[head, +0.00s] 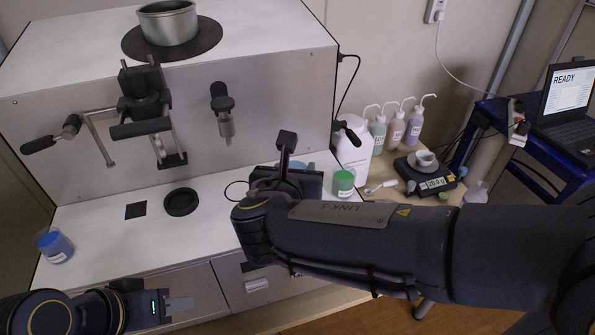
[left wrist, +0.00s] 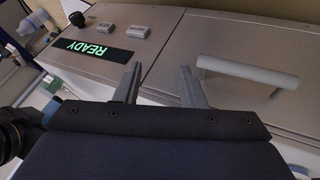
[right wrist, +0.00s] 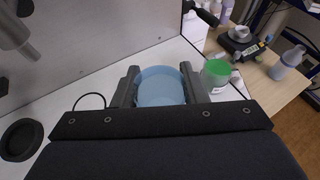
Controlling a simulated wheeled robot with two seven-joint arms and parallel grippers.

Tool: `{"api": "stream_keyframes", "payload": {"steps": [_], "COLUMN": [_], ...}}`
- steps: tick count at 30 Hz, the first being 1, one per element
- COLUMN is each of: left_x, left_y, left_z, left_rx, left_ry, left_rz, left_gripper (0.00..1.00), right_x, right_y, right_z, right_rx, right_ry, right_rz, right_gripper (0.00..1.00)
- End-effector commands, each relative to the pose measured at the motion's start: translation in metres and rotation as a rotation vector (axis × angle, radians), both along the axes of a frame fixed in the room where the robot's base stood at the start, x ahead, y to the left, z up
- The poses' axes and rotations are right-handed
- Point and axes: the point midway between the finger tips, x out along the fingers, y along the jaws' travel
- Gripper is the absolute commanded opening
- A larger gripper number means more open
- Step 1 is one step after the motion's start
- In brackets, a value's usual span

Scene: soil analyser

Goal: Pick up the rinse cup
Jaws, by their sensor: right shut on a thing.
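A light blue cup (right wrist: 160,88), which looks like the rinse cup, stands between the two fingers of my right gripper (right wrist: 159,70) in the right wrist view. The fingers press on its two sides. In the head view only a bit of the blue cup (head: 298,164) shows behind my right gripper (head: 286,178); its base is hidden, so I cannot tell whether it touches the counter. My left gripper (left wrist: 158,84) is open and empty, with its fingers apart in front of the cabinet front. It also shows low at the left in the head view (head: 178,305).
A green-topped jar (head: 344,182) stands close right of the cup. A blue-filled cup (head: 55,245) stands at the counter's far left. A black ring (head: 181,202) lies on the counter. Bottles (head: 396,128) and a scale (head: 432,176) stand on the right-hand table.

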Motion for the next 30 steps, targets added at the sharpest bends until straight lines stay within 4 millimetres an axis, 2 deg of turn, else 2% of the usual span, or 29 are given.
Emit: {"api": "stream_keyframes", "payload": {"steps": [9,21,30], "left_x": [0.000,0.000,0.000], "left_y": [0.000,0.000,0.000], "left_z": [0.001,-0.003,-0.004], "left_rx": [0.000,0.000,0.000], "left_ry": [0.000,0.000,0.000], "left_rz": [0.000,0.000,0.000], "left_gripper": [0.36,0.36,0.36], "right_x": [-0.025,-0.065,-0.088], "right_y": [0.006,0.014,0.019], "right_z": [0.029,0.046,0.057], "right_rx": [0.003,0.002,0.003], "right_ry": [0.000,0.000,0.000], "right_rz": [0.002,0.002,0.002], "right_gripper": [0.15,0.15,0.15]}}
